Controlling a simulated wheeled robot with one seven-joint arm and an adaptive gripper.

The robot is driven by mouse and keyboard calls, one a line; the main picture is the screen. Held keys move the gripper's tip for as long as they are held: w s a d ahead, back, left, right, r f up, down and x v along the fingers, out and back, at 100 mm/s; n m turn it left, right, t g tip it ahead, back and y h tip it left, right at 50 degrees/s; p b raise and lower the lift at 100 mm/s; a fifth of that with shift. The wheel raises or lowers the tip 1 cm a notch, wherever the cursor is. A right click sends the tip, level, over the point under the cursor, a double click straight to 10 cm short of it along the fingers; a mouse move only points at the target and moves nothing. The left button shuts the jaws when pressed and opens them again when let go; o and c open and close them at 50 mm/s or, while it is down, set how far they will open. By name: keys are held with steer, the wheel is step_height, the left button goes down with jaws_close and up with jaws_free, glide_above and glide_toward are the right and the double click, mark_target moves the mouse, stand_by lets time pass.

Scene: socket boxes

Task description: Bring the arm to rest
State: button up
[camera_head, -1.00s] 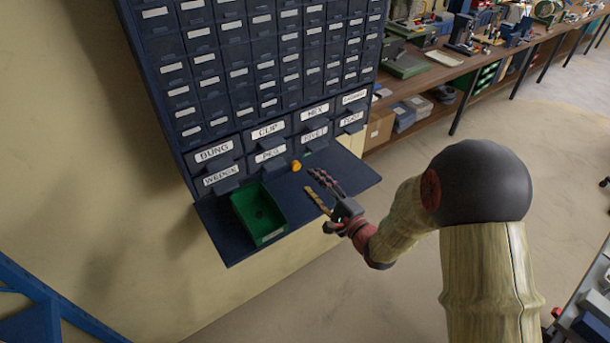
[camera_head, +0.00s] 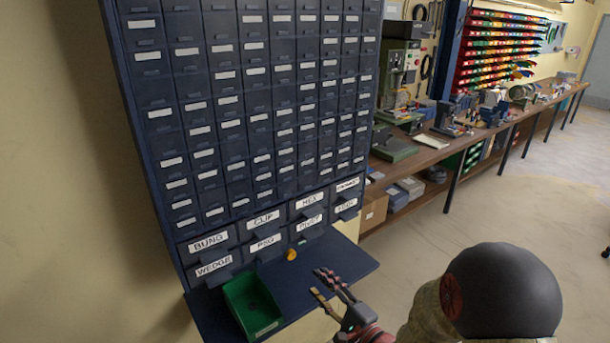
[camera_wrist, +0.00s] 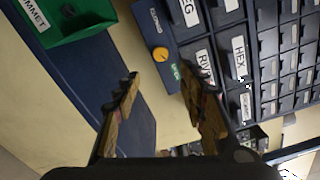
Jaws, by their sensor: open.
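My gripper (camera_head: 320,283) is in front of the right part of the dark blue shelf (camera_head: 345,266) below the drawer cabinet. In the wrist view its two fingers (camera_wrist: 161,86) stand well apart, with nothing between them. My arm reaches in from the lower right of the head view, and its lower part is cut off by the frame edge.
A green tray (camera_head: 252,305) sits on the shelf's left part. A small orange round object (camera_head: 292,254) lies near the labelled drawers (camera_head: 265,220). A workbench (camera_head: 440,150) with tools stands at the right. Open floor (camera_head: 530,210) lies before it.

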steer(key=s+d+f+n+g+h, duration=0.1)
steer(key=d+f+n+g+h, duration=0.15)
steer(key=f, duration=0.45)
steer(key=s+d+f+n+g+h, duration=0.1)
steer(key=d+f+n+g+h, duration=0.15)
steer(key=f, duration=0.35)
steer(key=s+d+n+g+h, duration=0.45)
steer(key=s+d+n, duration=0.2)
steer(key=d, duration=0.25)
steer(key=s+d+r+n+g+h, duration=0.1)
steer(key=s+d+r+n+g, duration=0.15)
steer(key=s+r, duration=1.1)
steer(key=s+a+r+t, duration=0.1)
steer(key=s+a+r, duration=0.1)
steer(key=r, duration=0.4)
steer(key=s+a+r+n+t+b, duration=0.1)
steer(key=s+r, duration=0.3)
steer(key=r, duration=0.2)
steer(key=shift+s+a+t, duration=0.2)
steer(key=shift+a+t, duration=0.1)
steer(key=shift+a, duration=0.1)
